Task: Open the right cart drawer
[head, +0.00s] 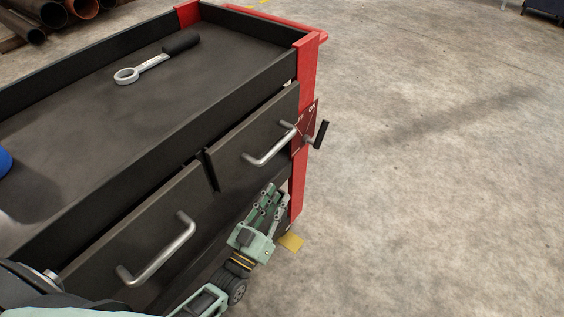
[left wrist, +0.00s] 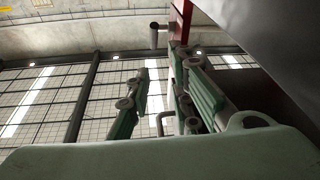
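The cart (head: 125,128) has two dark drawers side by side in its front. The right drawer (head: 240,140) has a silver bar handle (head: 272,155); its front looks in line with the left drawer (head: 130,225), so it seems closed. My left gripper (head: 275,197) is just below the right drawer's handle, apart from it, with its fingers pointing up toward it. In the left wrist view its green-padded fingers (left wrist: 160,90) stand apart with nothing clearly held between them. A grey bent bar shows beyond them; I cannot tell if it is the handle. My right gripper is not in view.
A red plate (head: 301,130) with a black-gripped crank (head: 321,134) sticks out at the cart's right corner, close to the right handle. A wrench (head: 155,62) lies in the cart's top tray. The concrete floor (head: 440,180) to the right is clear.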

